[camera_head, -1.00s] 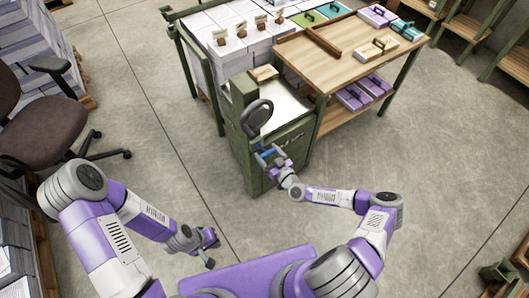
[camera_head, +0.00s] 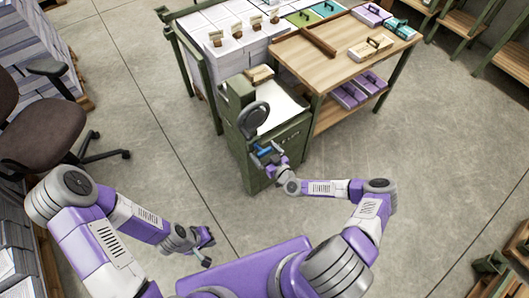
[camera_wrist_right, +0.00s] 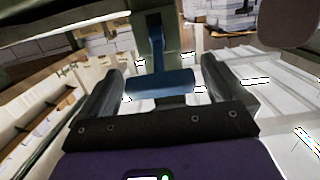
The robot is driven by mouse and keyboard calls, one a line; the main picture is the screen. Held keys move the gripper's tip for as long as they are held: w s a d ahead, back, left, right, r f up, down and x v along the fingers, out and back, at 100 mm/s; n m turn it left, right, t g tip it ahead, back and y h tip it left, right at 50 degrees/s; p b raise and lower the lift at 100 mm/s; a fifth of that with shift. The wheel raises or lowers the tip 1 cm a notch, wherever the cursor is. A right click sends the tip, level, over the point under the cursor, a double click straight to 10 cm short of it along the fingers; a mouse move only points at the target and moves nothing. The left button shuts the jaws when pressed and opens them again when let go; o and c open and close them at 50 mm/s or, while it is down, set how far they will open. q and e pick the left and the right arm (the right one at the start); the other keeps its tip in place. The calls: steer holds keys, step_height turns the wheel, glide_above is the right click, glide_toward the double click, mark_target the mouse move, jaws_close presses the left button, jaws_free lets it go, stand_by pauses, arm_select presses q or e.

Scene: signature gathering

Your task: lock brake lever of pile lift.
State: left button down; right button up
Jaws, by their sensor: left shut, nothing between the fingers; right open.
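The pile lift (camera_head: 236,140) is a green cabinet-like unit at the near end of the worktable, with a dark loop handle on top. Its blue brake lever (camera_head: 264,150) sticks out from the front. In the right wrist view, the blue crossbar of the lever (camera_wrist_right: 160,84) lies between the two fingers, on a blue stem. My right gripper (camera_head: 272,158) is open at the lever, with a finger on either side of the bar; contact cannot be told. My left gripper (camera_head: 207,246) is shut and empty, low over the floor, away from the lift.
The worktable (camera_head: 335,60) behind the lift holds paper stacks (camera_head: 228,48) and several handled boxes. An office chair (camera_head: 45,135) stands at the left. The floor (camera_head: 440,150) to the right is clear.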

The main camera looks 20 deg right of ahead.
steer(key=p+v, duration=0.1)
steer(key=v, duration=0.6)
steer(key=shift+s, duration=0.3)
steer(key=s+a+f+g+y, duration=0.1)
steer(key=s+a+g+y, duration=0.1)
steer(key=s+a+g, duration=0.3)
steer(key=s+a+f+g+y, duration=0.2)
steer(key=s+a+g, duration=0.15)
steer(key=a, duration=0.45)
steer(key=s+r+m+g+h, duration=0.3)
steer(key=s+m+g+h, duration=0.1)
steer(key=s, duration=0.7)
steer(key=m+g, duration=0.1)
steer(key=g, duration=0.1)
steer(key=shift+s+d+m+g, duration=0.15)
steer(key=shift+d+m+g, duration=0.15)
steer(key=shift+d+g, duration=0.05)
